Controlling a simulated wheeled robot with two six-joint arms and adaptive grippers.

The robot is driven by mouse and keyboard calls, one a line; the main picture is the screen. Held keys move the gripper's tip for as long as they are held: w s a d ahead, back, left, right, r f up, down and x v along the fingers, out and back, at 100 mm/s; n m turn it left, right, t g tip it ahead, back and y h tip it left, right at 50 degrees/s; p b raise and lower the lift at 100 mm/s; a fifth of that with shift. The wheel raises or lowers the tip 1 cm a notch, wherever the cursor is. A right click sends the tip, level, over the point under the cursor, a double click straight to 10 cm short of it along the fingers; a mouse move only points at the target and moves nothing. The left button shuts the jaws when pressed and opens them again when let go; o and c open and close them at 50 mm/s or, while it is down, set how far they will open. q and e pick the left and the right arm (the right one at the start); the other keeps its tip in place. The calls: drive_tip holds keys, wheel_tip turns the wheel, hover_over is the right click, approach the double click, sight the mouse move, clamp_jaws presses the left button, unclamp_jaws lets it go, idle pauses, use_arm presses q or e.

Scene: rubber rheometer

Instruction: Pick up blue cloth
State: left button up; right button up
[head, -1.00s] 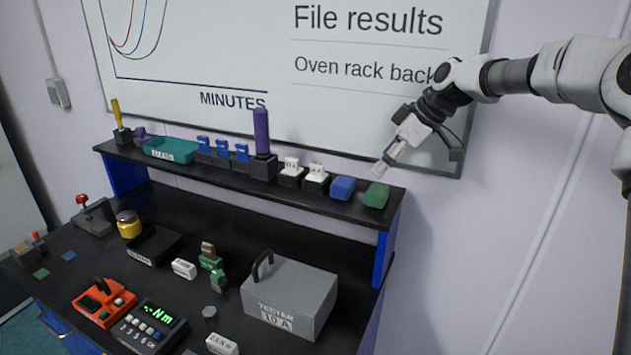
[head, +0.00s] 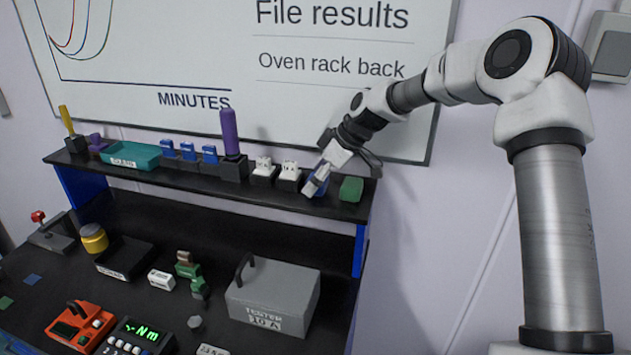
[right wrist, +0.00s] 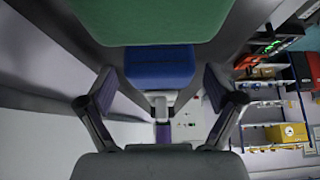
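The blue cloth (head: 320,186) is a folded block on the top shelf, between a white item and the green block (head: 351,189). My right gripper (head: 311,185) is at it in the head view and partly hides it. In the right wrist view the blue cloth (right wrist: 160,66) lies between the two spread fingers, with a gap on each side. The right gripper (right wrist: 157,92) is open there. The green block (right wrist: 150,20) fills the top of that view. My left gripper is not in view.
The shelf (head: 230,187) also holds white items (head: 289,172), a purple-handled tool (head: 230,135), small blue items and a teal tray (head: 131,155). A whiteboard (head: 330,110) is close behind. A grey tester box (head: 273,297) stands on the bench below.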

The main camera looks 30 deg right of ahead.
sight(309, 177)
drive_tip(key=shift+s+d+r, duration=0.1)
drive_tip(key=shift+s+d, duration=0.1)
drive_tip(key=shift+s, duration=0.1)
drive_tip(key=c, duration=1)
drive_tip(key=shift+w, duration=0.1)
drive_tip(key=shift+a, duration=0.15)
drive_tip(key=shift+c, duration=0.2)
drive_tip(key=shift+w+r+b, duration=0.15)
drive_tip(key=shift+r+b, duration=0.45)
drive_tip(key=shift+s+r+b, duration=0.15)
drive_tip(key=shift+r+b, duration=0.2)
drive_tip(key=shift+r, duration=0.15)
drive_tip(key=shift+s+r+b, duration=0.15)
drive_tip(key=shift+r+b, duration=0.2)
drive_tip(key=shift+r, duration=0.15)
drive_tip(key=s+a+r+p, duration=0.1)
drive_tip(key=s+a+p, duration=0.2)
drive_tip(key=s, duration=0.4)
drive_tip(key=s+a+p, duration=0.3)
drive_tip(key=s, duration=0.4)
drive_tip(key=shift+s+r, duration=0.2)
drive_tip(key=shift+r, duration=0.2)
